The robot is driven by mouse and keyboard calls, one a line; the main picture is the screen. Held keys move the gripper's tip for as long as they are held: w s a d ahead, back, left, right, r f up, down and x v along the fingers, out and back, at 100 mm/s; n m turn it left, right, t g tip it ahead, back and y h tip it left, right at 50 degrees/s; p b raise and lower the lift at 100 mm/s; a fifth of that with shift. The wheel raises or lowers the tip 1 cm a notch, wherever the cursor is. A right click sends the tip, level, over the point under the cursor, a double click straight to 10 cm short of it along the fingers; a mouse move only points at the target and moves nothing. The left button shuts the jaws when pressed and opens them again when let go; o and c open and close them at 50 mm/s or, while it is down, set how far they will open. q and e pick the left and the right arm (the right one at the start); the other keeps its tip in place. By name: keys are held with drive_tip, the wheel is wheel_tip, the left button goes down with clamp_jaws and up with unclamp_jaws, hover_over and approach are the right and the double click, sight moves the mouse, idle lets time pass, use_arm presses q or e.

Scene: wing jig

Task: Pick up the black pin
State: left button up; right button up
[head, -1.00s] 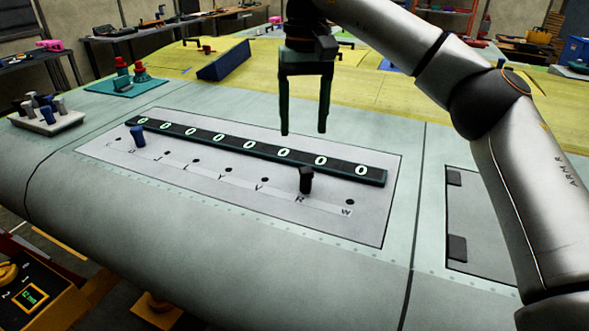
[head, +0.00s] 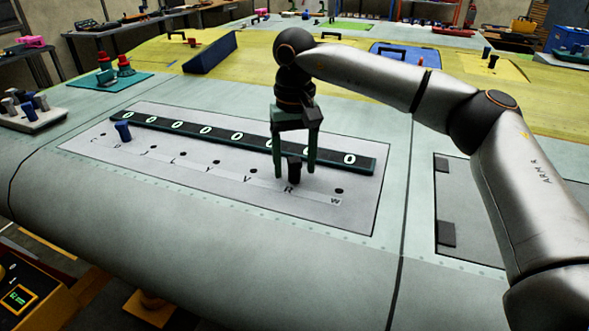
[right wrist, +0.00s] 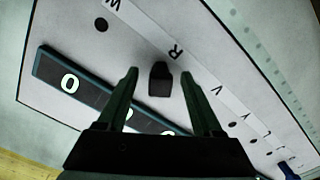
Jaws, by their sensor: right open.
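The black pin (head: 293,171) stands upright in the hole above the letter R on the light grey panel (head: 350,218). My right gripper (head: 295,175) is open and comes down over it, with one finger on each side of the pin in the head view. In the right wrist view the black pin (right wrist: 160,80) shows between and a little beyond the two open fingers (right wrist: 160,73), with a gap on both sides. My left gripper is not in view.
A dark strip with glowing zeros (head: 200,132) runs behind the row of holes.

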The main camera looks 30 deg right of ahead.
drive_tip(key=shift+f, duration=0.1)
drive_tip(key=shift+c, duration=0.2)
clamp_jaws()
idle(0.4)
